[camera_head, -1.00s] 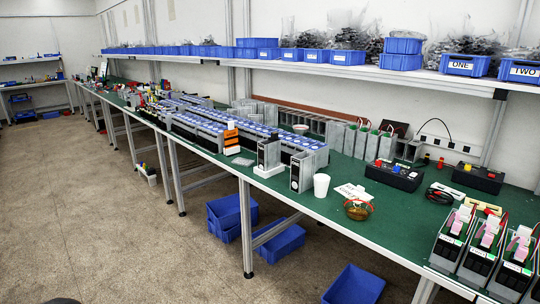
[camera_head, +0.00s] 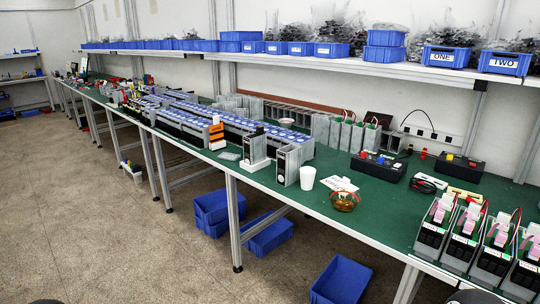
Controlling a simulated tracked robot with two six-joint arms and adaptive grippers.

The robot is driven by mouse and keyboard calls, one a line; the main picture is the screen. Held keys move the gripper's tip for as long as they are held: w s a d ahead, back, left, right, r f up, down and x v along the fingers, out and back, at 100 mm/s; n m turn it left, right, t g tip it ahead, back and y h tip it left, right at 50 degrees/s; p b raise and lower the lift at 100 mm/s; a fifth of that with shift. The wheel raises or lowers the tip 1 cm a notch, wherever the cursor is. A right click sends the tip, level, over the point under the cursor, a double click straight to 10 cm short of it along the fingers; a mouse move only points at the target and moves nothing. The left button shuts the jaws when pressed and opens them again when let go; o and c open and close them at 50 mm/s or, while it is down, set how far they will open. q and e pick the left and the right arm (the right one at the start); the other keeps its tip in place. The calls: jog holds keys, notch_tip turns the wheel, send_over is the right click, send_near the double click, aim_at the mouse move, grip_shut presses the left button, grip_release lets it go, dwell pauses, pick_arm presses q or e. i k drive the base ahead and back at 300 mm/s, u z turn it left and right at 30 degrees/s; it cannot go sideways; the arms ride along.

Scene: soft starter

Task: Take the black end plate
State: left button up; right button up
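I cannot single out a loose black end plate from this distance. Two grey units with black front faces stand upright near the front edge of the green workbench (camera_head: 385,222): one (camera_head: 282,166) beside the white cup, the other (camera_head: 254,147) on a white base. Several black units with pink and white tops (camera_head: 433,232) stand in a row at the bench's right front. Neither of my grippers is in view.
A white cup (camera_head: 307,178), a brown roll (camera_head: 344,202) and black boxes with colored knobs (camera_head: 378,165) are on the bench. Blue bins marked ONE (camera_head: 446,57) and TWO (camera_head: 503,64) sit on the shelf.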

aim_at(259, 130)
jog(key=z, duration=1.1)
jog(key=i, duration=0.15)
jog(key=u, duration=2.85)
jog(key=i, duration=3.4)
jog(key=z, duration=1.25)
